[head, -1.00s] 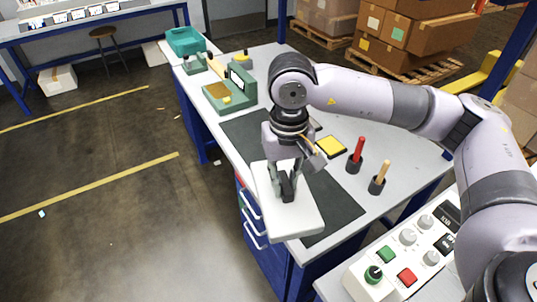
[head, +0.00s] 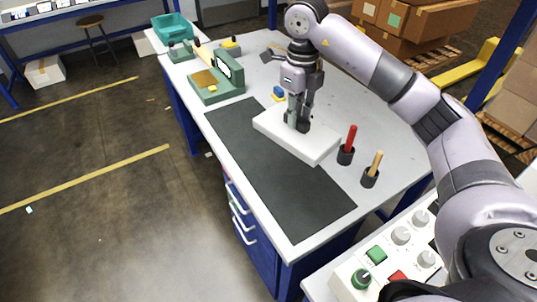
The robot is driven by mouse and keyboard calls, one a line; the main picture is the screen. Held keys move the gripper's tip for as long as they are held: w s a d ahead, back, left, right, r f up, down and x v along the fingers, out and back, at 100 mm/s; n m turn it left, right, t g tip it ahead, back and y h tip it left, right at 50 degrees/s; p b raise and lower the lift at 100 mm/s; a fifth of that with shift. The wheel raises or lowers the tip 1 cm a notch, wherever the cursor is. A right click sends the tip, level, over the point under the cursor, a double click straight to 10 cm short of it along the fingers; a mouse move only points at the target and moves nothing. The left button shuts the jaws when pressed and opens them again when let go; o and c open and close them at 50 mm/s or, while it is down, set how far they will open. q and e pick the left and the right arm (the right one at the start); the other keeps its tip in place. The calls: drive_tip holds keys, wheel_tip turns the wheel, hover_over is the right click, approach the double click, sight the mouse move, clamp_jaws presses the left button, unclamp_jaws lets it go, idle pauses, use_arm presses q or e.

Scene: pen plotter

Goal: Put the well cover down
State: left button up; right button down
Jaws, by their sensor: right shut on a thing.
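The well cover is a thick white slab (head: 318,147). My right gripper (head: 297,125) points down and is shut on the middle of its top. The slab lies level over the grey table, along the right edge of the dark mat (head: 262,160) and left of the red-handled tool. I cannot tell whether it touches the table or hovers just above it. What lies beneath it is hidden. My left gripper is not in view.
A red-handled tool (head: 350,140) and a wooden-handled tool (head: 374,165) stand in dark holders. A small blue-and-yellow thing (head: 278,94) sits behind the slab. A green device (head: 218,88) stands farther left. The mat is bare; a control panel (head: 385,262) is nearest.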

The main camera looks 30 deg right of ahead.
drive_tip(key=shift+d+f+m, duration=0.1)
drive_tip(key=shift+d+m, duration=0.35)
drive_tip(key=shift+m, duration=0.75)
drive_tip(key=shift+f, duration=0.25)
drive_tip(key=shift+m, duration=0.3)
wheel_tip(320, 180, down, 19)
drive_tip(key=shift+d+r+p, duration=0.1)
drive_tip(key=shift+p, duration=1.05)
drive_tip(key=shift+w+f, duration=0.1)
drive_tip(key=shift+f, duration=0.3)
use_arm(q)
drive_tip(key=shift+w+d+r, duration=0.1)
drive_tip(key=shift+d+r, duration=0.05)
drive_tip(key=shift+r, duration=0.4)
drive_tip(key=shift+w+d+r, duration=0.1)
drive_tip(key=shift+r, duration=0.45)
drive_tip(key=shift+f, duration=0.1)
